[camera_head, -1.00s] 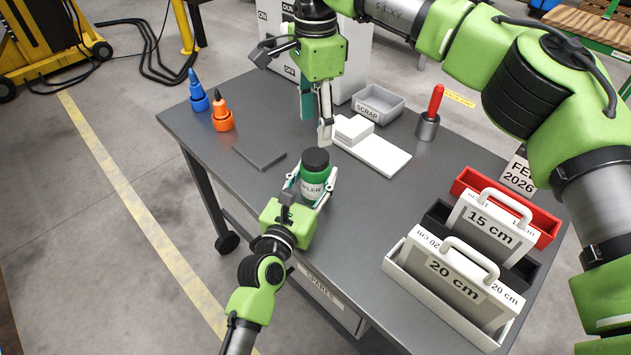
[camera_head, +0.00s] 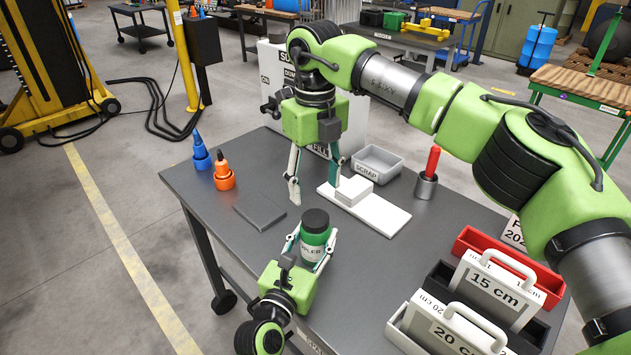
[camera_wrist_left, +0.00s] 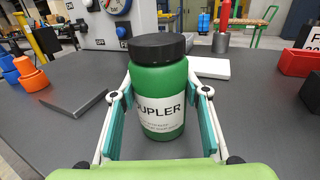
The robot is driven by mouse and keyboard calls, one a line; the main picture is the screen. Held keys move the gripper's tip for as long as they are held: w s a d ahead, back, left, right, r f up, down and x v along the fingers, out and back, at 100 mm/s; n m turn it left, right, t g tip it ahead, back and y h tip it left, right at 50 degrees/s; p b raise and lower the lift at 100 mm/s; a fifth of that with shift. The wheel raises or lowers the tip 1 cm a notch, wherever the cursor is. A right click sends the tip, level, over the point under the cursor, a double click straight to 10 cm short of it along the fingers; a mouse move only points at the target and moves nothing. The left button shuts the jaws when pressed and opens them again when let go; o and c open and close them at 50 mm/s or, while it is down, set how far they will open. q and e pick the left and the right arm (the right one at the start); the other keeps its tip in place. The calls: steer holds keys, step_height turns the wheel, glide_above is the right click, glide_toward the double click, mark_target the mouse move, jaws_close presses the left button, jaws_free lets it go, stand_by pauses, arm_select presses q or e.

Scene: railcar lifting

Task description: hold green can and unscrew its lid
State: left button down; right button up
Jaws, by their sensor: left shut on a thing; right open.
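The green can (camera_head: 315,246) stands upright near the front edge of the grey table (camera_head: 385,255), with its black lid (camera_head: 315,220) on top. In the left wrist view the can (camera_wrist_left: 160,85) shows a white label reading "UPLER", and the black lid (camera_wrist_left: 157,46) sits on it. My left gripper (camera_head: 308,250) is shut around the can's body, one finger on each side. My right gripper (camera_head: 316,195) points down, open and empty, above and behind the can, apart from the lid.
Behind are a white stepped block (camera_head: 385,215), a grey scrap tray (camera_head: 377,163) and a red-handled tool in a cup (camera_head: 428,178). Labelled bins (camera_head: 490,290) fill the right front.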

mark_target(316, 218)
steer(key=m, duration=0.8)
steer(key=shift+m, duration=0.3)
steer(key=m, duration=0.7)
steer(key=shift+f, duration=0.6)
step_height(316, 218, down, 7)
steer(key=shift+r, duration=0.1)
